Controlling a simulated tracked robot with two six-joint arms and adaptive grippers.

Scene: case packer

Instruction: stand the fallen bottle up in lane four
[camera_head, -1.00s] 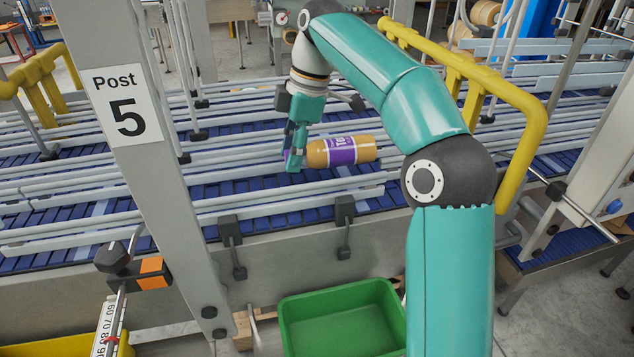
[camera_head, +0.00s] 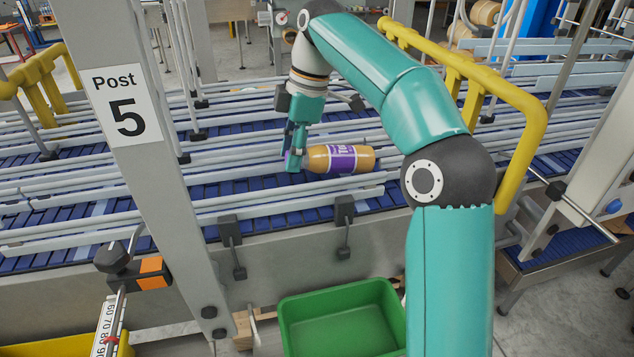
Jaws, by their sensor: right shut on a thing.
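The bottle (camera_head: 342,159) has an amber body and a purple and white label. It lies on its side, about level, with its left end at my right gripper (camera_head: 294,161). My right gripper points down and is shut on the bottle's left end, which its fingers partly hide. The bottle is over the blue conveyor lanes (camera_head: 255,188) between grey guide rails; whether it touches the belt I cannot tell. No lane number shows, so I cannot tell which lane this is. My left gripper is not in view.
A grey post (camera_head: 150,150) marked "Post 5" stands left of the bottle. A yellow guard rail (camera_head: 525,150) is at the right, behind my arm. A green bin (camera_head: 340,320) sits below the conveyor's near edge. Guide rails run along both sides of the bottle.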

